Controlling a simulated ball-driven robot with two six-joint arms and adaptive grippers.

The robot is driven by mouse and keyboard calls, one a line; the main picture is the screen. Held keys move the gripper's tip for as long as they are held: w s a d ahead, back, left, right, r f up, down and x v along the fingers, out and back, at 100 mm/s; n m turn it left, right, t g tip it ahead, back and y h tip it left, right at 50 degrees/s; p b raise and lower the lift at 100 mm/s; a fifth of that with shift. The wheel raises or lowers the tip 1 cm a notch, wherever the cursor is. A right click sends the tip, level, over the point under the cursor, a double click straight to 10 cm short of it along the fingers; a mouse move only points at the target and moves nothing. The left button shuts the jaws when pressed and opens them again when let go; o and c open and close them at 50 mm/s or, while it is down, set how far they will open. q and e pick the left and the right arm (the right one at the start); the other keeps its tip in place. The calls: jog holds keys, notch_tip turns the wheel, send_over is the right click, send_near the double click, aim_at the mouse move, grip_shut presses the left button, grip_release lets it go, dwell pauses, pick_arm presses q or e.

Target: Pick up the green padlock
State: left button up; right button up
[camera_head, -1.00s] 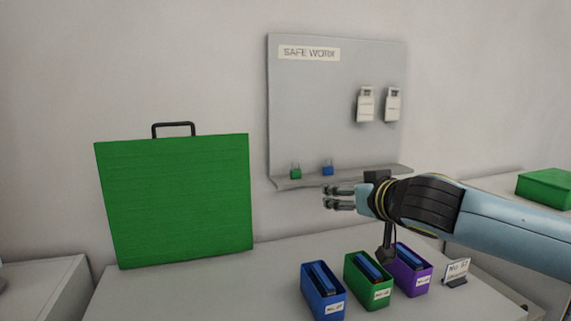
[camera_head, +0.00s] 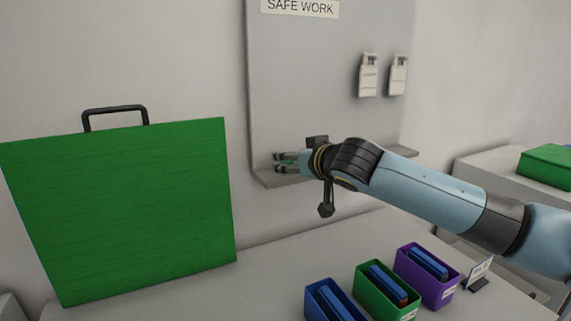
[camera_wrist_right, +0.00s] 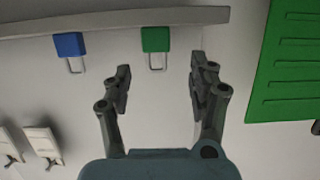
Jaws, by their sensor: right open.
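The green padlock (camera_wrist_right: 156,38) sits on the shelf, which appears upside down in the right wrist view, with its shackle pointing down in that picture. My right gripper (camera_wrist_right: 160,75) is open and empty, and its two fingertips point toward the padlock, one to either side of its line, with a gap left to it. In the head view my right gripper (camera_head: 280,163) is at the left end of the shelf, and I cannot make out the green padlock there behind the fingers. My left gripper is not in view.
A blue padlock (camera_wrist_right: 69,45) stands beside the green one on the shelf (camera_head: 268,179). A large green case (camera_head: 120,205) stands at left. Blue, green and purple bins (camera_head: 440,294) stand on the table below.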

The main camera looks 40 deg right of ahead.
jog(key=p+x, duration=0.1)
jog(key=x, duration=0.3)
jog(key=shift+w+d+f, duration=0.1)
jog(key=shift+w+d, duration=0.05)
jog(key=shift+d, duration=0.1)
jog(key=shift+w+d+f+p, duration=0.1)
jog(key=shift+w+f+p, duration=0.2)
jog(key=shift+w, duration=0.15)
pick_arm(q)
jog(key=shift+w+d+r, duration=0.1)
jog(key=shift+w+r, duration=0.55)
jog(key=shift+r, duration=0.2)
pick_arm(e)
jog(key=shift+s+r, duration=0.1)
jog(key=c, duration=0.4)
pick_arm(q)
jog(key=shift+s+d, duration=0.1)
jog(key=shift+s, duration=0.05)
pick_arm(e)
grip_shut()
